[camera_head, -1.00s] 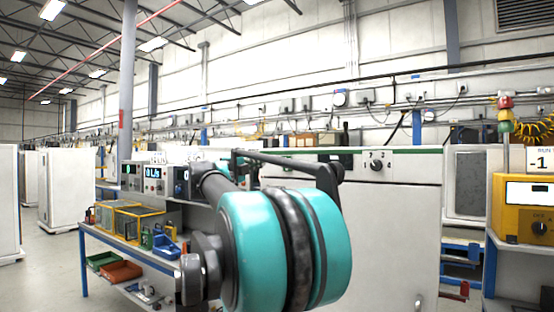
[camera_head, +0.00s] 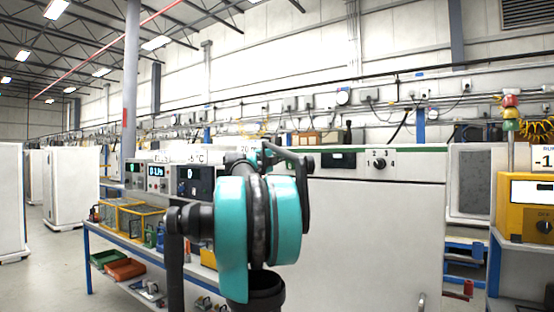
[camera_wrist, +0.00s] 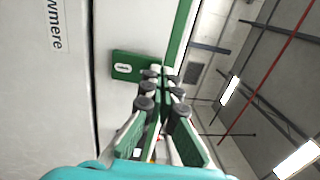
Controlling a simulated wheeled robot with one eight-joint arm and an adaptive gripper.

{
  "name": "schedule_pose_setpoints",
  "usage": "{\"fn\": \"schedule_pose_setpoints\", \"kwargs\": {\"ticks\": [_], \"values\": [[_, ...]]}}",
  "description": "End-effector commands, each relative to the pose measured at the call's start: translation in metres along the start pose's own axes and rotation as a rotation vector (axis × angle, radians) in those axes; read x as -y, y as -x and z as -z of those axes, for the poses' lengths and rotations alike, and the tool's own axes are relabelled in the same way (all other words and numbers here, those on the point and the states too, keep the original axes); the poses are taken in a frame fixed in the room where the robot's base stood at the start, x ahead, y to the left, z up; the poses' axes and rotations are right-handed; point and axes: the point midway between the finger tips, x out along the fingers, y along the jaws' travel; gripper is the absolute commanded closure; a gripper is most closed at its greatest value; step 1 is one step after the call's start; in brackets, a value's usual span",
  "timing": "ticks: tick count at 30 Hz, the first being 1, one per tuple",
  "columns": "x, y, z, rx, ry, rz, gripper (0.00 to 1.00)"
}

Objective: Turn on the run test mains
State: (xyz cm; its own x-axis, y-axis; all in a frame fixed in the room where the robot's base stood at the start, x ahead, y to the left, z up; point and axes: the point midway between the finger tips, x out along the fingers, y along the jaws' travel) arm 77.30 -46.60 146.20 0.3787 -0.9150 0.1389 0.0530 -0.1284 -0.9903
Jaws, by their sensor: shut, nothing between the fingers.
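In the wrist view a green plate (camera_wrist: 138,67) with a small white switch (camera_wrist: 123,68) is set on a pale panel. No label shows that names it as the run test mains. My gripper (camera_wrist: 160,73) is shut and empty, its fingertips just right of and below the plate in the picture; contact cannot be told. In the head view my teal arm joints hide the fingers. A white cabinet (camera_head: 375,230) stands behind my arm, with a dark display (camera_head: 338,160) and a numbered knob (camera_head: 379,163). A yellow box (camera_head: 530,198) at the right has a dark knob (camera_head: 543,226).
A blue-framed bench (camera_head: 120,244) with meters and yellow-framed trays stands left of my arm. A stack light (camera_head: 510,115) and a partly cut-off sign (camera_head: 543,160) stand above the yellow box. Open floor (camera_head: 50,275) lies at the far left.

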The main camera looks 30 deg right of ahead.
Motion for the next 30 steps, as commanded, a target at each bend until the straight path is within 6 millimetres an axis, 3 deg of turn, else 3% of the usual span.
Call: {"fn": "schedule_pose_setpoints", "kwargs": {"ticks": [14,18,30], "values": [[0.000,-0.007,0.000,0.000,0.000,0.000,1.00],[0.004,-0.017,0.000,-0.001,0.000,0.000,1.00],[0.005,-0.015,0.002,0.000,0.000,0.000,1.00]]}}
